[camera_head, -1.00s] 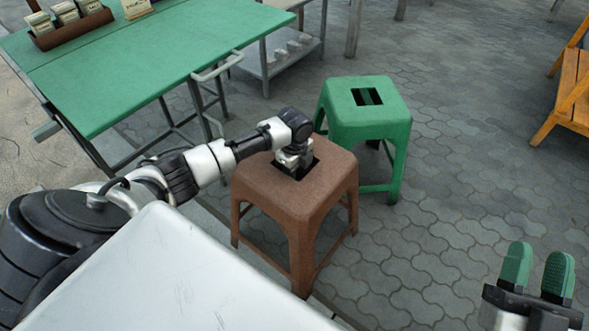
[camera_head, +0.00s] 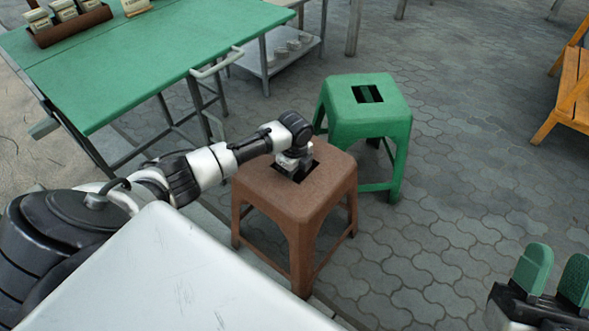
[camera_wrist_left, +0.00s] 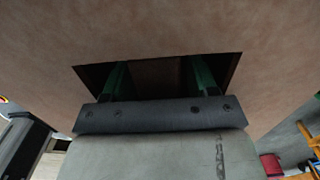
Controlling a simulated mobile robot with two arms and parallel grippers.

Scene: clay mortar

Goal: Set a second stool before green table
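The brown stool (camera_head: 300,195) stands upright in the middle of the head view. The green stool (camera_head: 372,115) stands just behind it to the right. The green table (camera_head: 150,55) is at upper left. My left gripper (camera_head: 295,168) points down into the slot in the brown stool's seat. In the left wrist view its two green fingers (camera_wrist_left: 159,80) are apart inside the slot, one on each side of a brown part of the stool (camera_wrist_left: 160,25). Whether they press on it is unclear. My right gripper (camera_head: 555,272) is at the lower right, empty, its fingers apart.
A white surface (camera_head: 165,275) fills the lower left. A rack of jars (camera_head: 68,18) stands on the green table, and a grey shelf (camera_head: 283,62) is behind it. An orange wooden bench (camera_head: 572,95) is at the right edge. Paved floor (camera_head: 470,170) is clear between.

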